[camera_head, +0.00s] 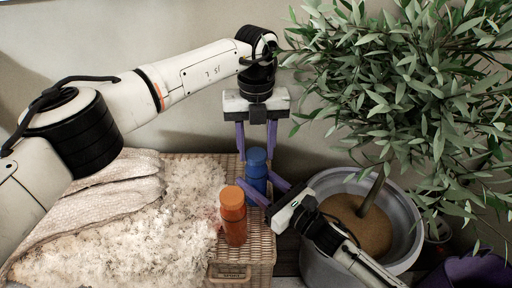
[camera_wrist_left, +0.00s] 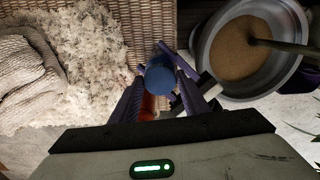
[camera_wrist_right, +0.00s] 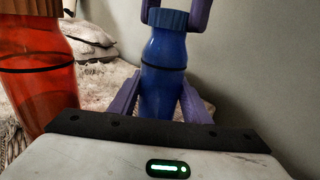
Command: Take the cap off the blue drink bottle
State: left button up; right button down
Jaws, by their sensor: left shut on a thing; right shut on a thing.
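The blue drink bottle (camera_head: 257,171) stands upright on the wicker surface, with its ribbed blue cap (camera_wrist_right: 167,18) on top. My left gripper (camera_head: 256,157) comes down from above and is shut on the cap, one purple finger on each side. The cap's round top shows between its fingers in the left wrist view (camera_wrist_left: 160,77). My right gripper (camera_head: 259,184) comes in from the front right and is shut on the bottle's body (camera_wrist_right: 163,60), below the cap. The cap seems seated on the bottle; no gap shows. The bottle's base is hidden.
An orange bottle (camera_head: 233,217) stands close on the left front of the blue one. A wicker chest (camera_head: 262,255) carries a shaggy cream throw (camera_head: 180,215). A grey pot (camera_head: 408,255) with a leafy plant (camera_head: 400,75) crowds the right. A wall (camera_head: 190,25) is behind.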

pick_arm(q)
jog(key=n, duration=0.8)
jog(key=shift+n, duration=0.4)
jog(key=n, duration=0.4)
jog(key=shift+r, duration=0.1)
jog(key=n, duration=0.4)
jog(key=shift+r, duration=0.25)
jog(key=shift+r, duration=0.85)
